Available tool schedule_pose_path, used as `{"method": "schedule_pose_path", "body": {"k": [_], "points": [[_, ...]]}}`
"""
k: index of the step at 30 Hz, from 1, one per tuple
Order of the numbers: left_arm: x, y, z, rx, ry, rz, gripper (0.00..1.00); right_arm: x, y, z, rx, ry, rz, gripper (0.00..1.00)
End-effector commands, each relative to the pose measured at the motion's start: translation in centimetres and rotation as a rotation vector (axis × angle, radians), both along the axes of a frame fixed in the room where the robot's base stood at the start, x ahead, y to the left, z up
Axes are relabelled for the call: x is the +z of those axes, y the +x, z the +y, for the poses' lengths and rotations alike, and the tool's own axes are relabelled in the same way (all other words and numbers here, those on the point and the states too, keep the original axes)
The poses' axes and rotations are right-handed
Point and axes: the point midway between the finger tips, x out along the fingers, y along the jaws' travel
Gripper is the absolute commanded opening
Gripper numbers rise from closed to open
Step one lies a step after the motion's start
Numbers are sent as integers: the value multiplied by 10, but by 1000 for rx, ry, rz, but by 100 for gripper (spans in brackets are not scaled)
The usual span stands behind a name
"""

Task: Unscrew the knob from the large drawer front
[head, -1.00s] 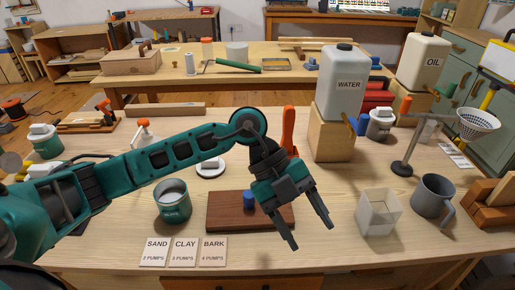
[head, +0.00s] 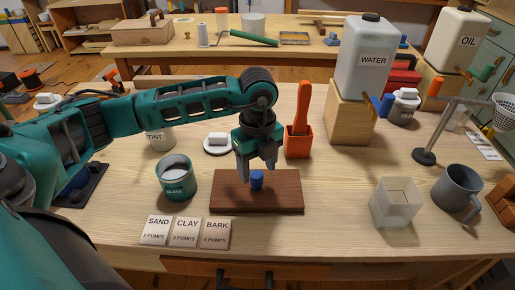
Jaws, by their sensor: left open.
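The large drawer front is a dark brown wooden board (head: 285,195) lying flat on the light table in the head view. A blue knob (head: 257,180) stands upright near its middle. My left gripper (head: 257,174) points down just behind and above the knob, with its fingers apart. The near view of the fingertips is small, and I cannot tell whether they touch the knob. My right gripper is not in view.
A teal slate can (head: 178,181) stands left of the board, with labelled cards (head: 187,232) in front. An orange holder (head: 298,141) is behind it. A clear square container (head: 393,204) and grey mug (head: 458,190) stand right. The water jug (head: 361,58) is at the back.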

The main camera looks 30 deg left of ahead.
Motion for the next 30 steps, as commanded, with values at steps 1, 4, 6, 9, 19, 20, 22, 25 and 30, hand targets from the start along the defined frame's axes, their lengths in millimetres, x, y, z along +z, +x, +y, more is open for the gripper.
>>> {"method": "schedule_pose_path", "body": {"k": [1,4,6,9,19,20,22,25,30], "points": [[-10,0,0,1,-1,1,62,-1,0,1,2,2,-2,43],[-24,0,0,1,0,2,62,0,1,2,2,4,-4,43],[-31,0,0,1,-1,0,62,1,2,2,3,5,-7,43],[-38,0,0,1,0,-1,62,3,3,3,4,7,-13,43],[-42,0,0,0,-2,-1,62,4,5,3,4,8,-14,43],[-42,0,0,0,-2,-1,62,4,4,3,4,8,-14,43],[-42,0,0,0,-2,-1,55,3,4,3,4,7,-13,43],[-42,0,0,0,-2,-1,46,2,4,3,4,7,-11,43],[-41,0,0,0,-2,-1,30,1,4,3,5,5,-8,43]]}}
